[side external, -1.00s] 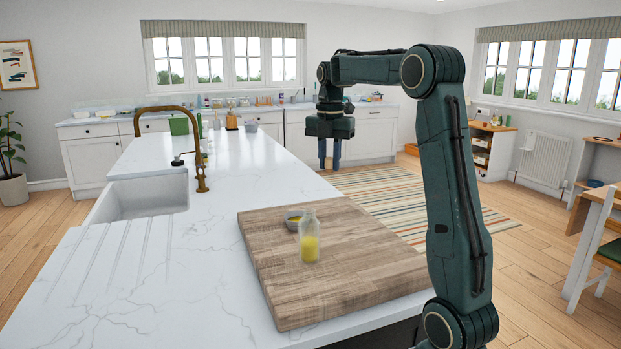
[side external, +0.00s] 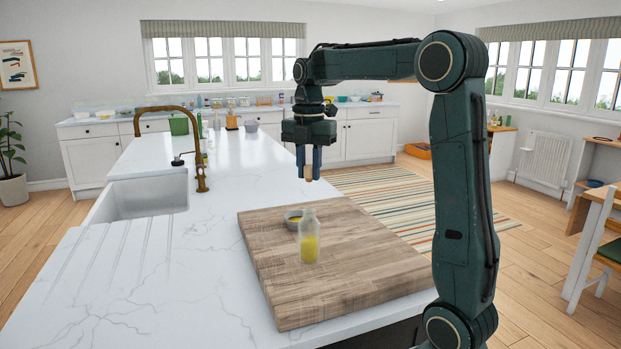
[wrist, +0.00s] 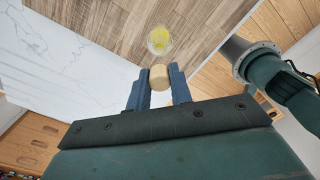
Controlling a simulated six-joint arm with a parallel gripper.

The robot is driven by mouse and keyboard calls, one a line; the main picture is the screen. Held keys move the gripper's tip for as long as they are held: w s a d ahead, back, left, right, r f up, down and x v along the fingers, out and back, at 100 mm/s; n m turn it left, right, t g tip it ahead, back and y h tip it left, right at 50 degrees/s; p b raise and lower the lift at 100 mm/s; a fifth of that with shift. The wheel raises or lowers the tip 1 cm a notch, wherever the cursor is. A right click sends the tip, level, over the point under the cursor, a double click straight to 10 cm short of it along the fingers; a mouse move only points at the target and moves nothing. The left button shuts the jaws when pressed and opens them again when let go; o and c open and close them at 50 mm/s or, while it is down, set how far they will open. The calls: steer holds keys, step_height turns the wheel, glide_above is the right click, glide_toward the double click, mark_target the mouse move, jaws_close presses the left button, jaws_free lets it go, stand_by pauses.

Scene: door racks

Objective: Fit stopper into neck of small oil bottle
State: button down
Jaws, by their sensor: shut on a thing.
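The small oil bottle (side external: 309,238) stands upright on the wooden board in the side external view. It is clear glass with yellow oil in its lower part, and its neck looks open. My gripper (side external: 309,174) is shut on a tan stopper (side external: 308,172), held between its two blue fingers. It is beyond and above the bottle, well apart from it. In the wrist view the stopper (wrist: 158,80) shows as a pale cylinder between the fingertips.
A sink (side external: 145,207) and brass tap (side external: 201,180) lie left. The board's right part is bare.

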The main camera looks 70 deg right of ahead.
mark_target(309, 166)
steer(key=shift+f, duration=0.15)
steer(key=shift+f, duration=2.75)
steer(key=shift+f, duration=0.95)
stand_by(0.3)
steer(key=c, duration=1.2)
jaws_free()
steer(key=shift+o, duration=0.2)
steer(key=shift+r, duration=0.1)
step_height(309, 166, up, 14)
steer(key=shift+f, duration=0.15)
